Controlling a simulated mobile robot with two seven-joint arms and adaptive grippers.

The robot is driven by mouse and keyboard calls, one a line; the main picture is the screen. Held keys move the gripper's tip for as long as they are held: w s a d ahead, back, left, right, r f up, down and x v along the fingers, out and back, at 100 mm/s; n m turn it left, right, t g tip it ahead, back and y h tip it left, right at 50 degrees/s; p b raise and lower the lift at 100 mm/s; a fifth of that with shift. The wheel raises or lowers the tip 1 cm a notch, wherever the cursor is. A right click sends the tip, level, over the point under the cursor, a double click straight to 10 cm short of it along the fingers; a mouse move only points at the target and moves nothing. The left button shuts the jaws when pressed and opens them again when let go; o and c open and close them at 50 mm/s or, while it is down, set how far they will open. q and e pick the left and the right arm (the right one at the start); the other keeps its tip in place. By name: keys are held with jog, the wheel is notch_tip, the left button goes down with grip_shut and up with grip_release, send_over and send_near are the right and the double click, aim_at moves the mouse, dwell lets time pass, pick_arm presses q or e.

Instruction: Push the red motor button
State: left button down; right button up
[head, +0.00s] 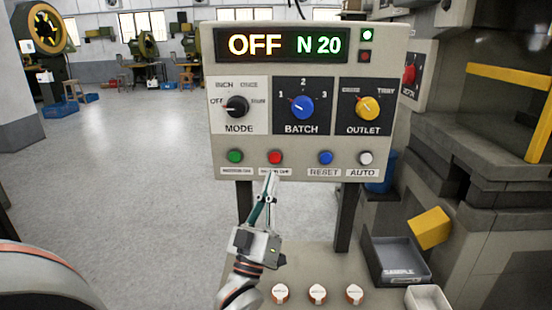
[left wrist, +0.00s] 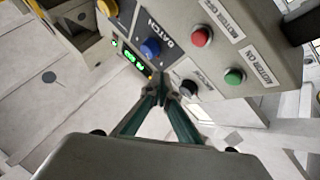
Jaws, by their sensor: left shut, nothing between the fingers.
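The red motor button (head: 275,157) sits on the lower row of the grey control panel (head: 222,95), between the green button (head: 235,156) and the blue reset button (head: 325,157). My left gripper (head: 270,176) is shut and empty, its tips just below the red button in the head view and partly over its label. I cannot tell from this view whether they touch the panel. In the left wrist view the red button (left wrist: 202,37) shows above and right of the shut fingertips (left wrist: 162,88), apart from them in the picture. My right gripper is not in view.
The panel display (head: 285,44) reads OFF and N 20. Mode (head: 237,106), batch (head: 302,107) and outlet (head: 367,107) knobs stand above the buttons. A grey sample tray (head: 395,262) and a yellow block (head: 429,229) are at lower right. Open floor lies left.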

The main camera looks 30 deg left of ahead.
aim_at(275, 157)
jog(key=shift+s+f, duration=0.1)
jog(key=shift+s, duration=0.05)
pick_arm(q)
jog(key=w+a+b, duration=0.2)
jog(key=w+a, duration=0.2)
jog(key=w, duration=0.3)
jog(key=shift+w+a, duration=0.3)
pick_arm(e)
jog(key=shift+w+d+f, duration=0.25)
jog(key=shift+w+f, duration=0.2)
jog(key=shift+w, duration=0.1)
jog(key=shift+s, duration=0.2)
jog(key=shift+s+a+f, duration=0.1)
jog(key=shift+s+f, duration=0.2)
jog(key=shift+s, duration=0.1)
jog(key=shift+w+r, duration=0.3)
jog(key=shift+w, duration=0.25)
pick_arm(q)
jog(key=shift+w+a, duration=0.1)
jog(key=shift+w, duration=0.05)
